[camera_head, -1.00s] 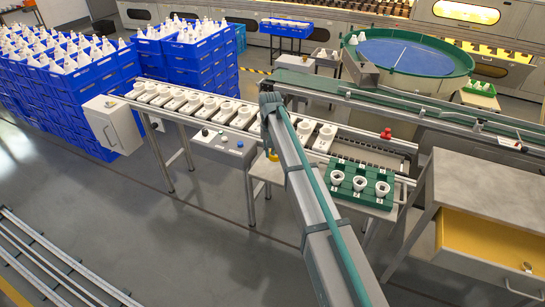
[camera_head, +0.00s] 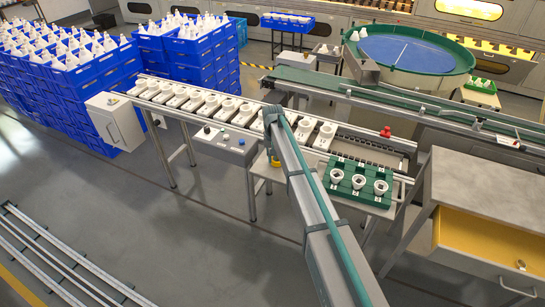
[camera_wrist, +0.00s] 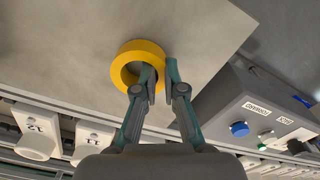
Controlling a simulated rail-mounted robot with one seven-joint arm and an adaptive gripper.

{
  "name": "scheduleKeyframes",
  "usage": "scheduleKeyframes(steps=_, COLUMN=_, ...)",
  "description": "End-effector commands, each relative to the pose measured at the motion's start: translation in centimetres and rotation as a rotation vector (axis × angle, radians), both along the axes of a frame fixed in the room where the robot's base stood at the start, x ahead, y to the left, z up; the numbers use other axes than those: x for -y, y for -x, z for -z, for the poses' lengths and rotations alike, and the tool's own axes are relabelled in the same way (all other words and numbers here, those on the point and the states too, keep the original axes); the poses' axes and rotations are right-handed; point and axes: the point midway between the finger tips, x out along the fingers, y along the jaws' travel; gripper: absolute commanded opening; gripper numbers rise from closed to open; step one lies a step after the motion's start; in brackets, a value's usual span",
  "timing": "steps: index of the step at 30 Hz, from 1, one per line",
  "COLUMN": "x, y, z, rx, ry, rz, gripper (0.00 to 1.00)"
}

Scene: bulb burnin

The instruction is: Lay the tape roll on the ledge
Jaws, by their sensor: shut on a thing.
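The yellow tape roll (camera_wrist: 138,68) is in my gripper (camera_wrist: 160,70) in the wrist view. One finger passes into its hole and the other is at its outer side. A bit of yellow, apparently the roll (camera_head: 275,162), shows beside my arm in the head view. A flat grey-beige plate, apparently the ledge (camera_wrist: 60,45), lies behind the roll in the wrist view. In the head view a small part of the ledge (camera_head: 262,170) shows below the conveyor. I cannot tell whether roll and ledge touch. My arm hides the gripper in the head view.
A control box (camera_wrist: 260,115) with a blue button stands close to the right of the plate. Numbered white carriers (camera_wrist: 90,140) line the conveyor nearby. A green tray (camera_head: 357,182) with white cups sits right of my arm, near a bench with a yellow drawer (camera_head: 490,240).

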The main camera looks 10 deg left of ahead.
Motion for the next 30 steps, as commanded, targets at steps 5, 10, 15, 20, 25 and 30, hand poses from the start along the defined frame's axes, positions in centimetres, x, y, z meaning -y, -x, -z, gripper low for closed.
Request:
scheduleKeyframes(steps=5, x=0.0, y=0.0, z=0.4, rx=0.0, ry=0.0, rz=0.0, gripper=0.0)
scheduleKeyframes(steps=10, x=0.0, y=0.0, z=0.3, rx=0.0, ry=0.0, rz=0.0, gripper=0.34)
scheduleKeyframes(steps=15, x=0.0, y=0.0, z=0.3, rx=0.0, ry=0.0, rz=0.0, gripper=0.34)
scheduleKeyframes(steps=20, x=0.0, y=0.0, z=0.0, rx=0.0, ry=0.0, rz=0.0, gripper=0.34)
scheduleKeyframes(steps=25, x=0.0, y=0.0, z=-1.2, rx=0.002, ry=0.0, rz=0.0, gripper=0.34)
scheduleKeyframes(steps=30, x=0.0, y=0.0, z=-4.0, rx=0.003, ry=0.0, rz=0.0, gripper=0.34)
